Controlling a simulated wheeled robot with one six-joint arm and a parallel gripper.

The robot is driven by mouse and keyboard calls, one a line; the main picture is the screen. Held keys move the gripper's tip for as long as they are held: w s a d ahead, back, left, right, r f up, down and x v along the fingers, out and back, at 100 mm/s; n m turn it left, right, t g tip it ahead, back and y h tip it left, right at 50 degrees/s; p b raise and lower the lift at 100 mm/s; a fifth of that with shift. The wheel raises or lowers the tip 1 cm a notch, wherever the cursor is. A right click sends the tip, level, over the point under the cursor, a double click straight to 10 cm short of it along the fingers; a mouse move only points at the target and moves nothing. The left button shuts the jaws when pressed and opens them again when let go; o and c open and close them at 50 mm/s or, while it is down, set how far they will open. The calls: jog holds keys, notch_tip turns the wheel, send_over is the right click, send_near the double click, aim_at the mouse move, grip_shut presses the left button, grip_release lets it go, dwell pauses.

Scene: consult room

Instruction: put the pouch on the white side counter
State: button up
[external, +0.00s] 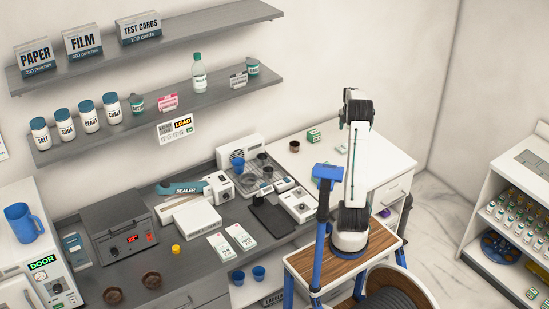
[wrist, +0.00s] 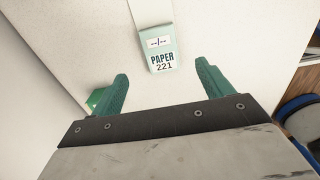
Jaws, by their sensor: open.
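The pouch (wrist: 162,48), a pale green and white strip labelled "PAPER 221", lies on the white side counter (wrist: 225,40) in the wrist view. Its upper end runs out of the frame. My gripper (wrist: 162,73) is open, with its two green fingers apart. The pouch's labelled end shows between and just beyond the fingertips, with no finger touching it. In the external view the white side counter (external: 392,153) stands at the back right. My arm hides the gripper and this pouch there.
A green box (external: 313,135) and a small dark round item (external: 294,146) stand on the white counter. Two labelled packets (external: 220,246) lie on the dark counter, near the scale (external: 297,205) and sealer (external: 190,188). A green item (wrist: 94,98) shows beside the left finger.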

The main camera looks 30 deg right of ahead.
jog(key=s+a+r+m, duration=0.3)
jog(key=a+r, duration=0.1)
jog(key=a, duration=0.4)
jog(key=s+a+r+m, duration=0.2)
jog(key=s+a+r, duration=0.2)
jog(key=a, duration=0.4)
jog(key=s+a+r+m, duration=0.3)
jog(key=a+r, duration=0.1)
jog(key=a, duration=0.4)
jog(key=s+a+f+m, duration=0.2)
jog(key=s+a+m, duration=0.3)
jog(key=s, duration=0.5)
jog(key=s+a+f+m+t, duration=0.1)
jog(key=s+a+f+m, duration=0.2)
jog(key=s+a, duration=0.6)
jog(key=shift+s+a+m, duration=0.2)
jog(key=shift+s+m, duration=0.6)
jog(key=shift+m, duration=0.2)
